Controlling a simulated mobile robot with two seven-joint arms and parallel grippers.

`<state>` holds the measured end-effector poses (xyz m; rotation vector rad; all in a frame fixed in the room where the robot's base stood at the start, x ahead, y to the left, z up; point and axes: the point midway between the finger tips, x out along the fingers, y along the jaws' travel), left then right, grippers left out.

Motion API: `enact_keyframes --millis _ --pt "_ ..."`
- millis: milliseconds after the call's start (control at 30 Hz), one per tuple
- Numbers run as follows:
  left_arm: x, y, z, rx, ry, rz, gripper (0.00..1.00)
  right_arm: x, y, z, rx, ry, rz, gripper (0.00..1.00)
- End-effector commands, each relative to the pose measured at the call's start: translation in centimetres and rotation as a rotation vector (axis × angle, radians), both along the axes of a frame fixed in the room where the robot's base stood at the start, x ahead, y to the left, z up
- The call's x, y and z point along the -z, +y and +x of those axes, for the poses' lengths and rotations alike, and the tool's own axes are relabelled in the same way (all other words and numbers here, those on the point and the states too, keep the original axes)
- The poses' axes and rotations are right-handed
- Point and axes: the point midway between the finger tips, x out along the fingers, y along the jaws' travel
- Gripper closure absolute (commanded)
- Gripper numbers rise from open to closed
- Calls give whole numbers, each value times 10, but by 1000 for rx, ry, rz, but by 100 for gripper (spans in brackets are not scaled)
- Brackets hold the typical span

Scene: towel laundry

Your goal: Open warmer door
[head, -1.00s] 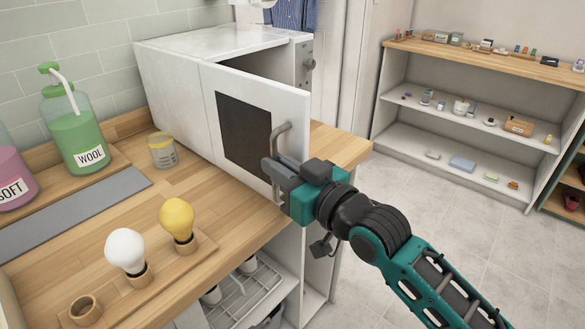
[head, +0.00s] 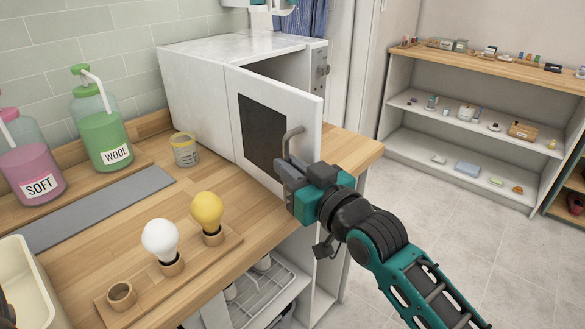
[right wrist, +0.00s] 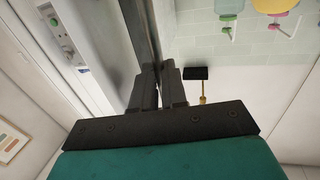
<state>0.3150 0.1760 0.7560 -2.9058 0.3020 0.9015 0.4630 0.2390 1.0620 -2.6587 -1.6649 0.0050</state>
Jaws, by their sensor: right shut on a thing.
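The white warmer (head: 195,90) stands on the wooden counter against the tiled wall. Its door (head: 308,118), with a dark window (head: 262,132), is partly open, leaving a dark gap behind its top edge. My right gripper (head: 284,172) is shut on the grey door handle (head: 293,133), low on it; the gripper covers the handle's lower part. In the right wrist view the fingers (right wrist: 158,72) are close together around the grey bar. The warmer's inside is mostly hidden by the door.
On the counter (head: 130,245) are green (head: 102,135) and pink (head: 33,172) bottles, a small jar (head: 185,152) near the warmer, and white (head: 160,240) and yellow (head: 207,212) bulbs in a holder. Open floor (head: 450,240) lies right, before a shelf (head: 470,150).

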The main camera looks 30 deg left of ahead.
Motion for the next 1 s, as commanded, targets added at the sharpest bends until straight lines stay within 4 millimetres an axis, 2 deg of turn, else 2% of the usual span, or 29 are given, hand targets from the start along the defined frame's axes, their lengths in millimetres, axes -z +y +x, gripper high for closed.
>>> enact_keyframes --millis 33,167,200,433,767,1000 --pt "-1 0 1 0 -1 0 57 -5 1 0 -1 -8 8 100" --pt "-1 0 1 0 -3 -1 57 -5 1 0 -1 -9 9 100" --pt "-1 0 1 0 -3 -1 57 -5 1 0 -1 -9 9 85" --pt "-1 0 1 -1 -2 0 57 -3 0 0 -1 -4 5 63" --pt "-1 0 1 -1 -2 0 57 -1 -3 -1 0 -1 3 62" --pt "-1 0 0 -1 0 1 57 0 -30 -14 1 -2 1 62"
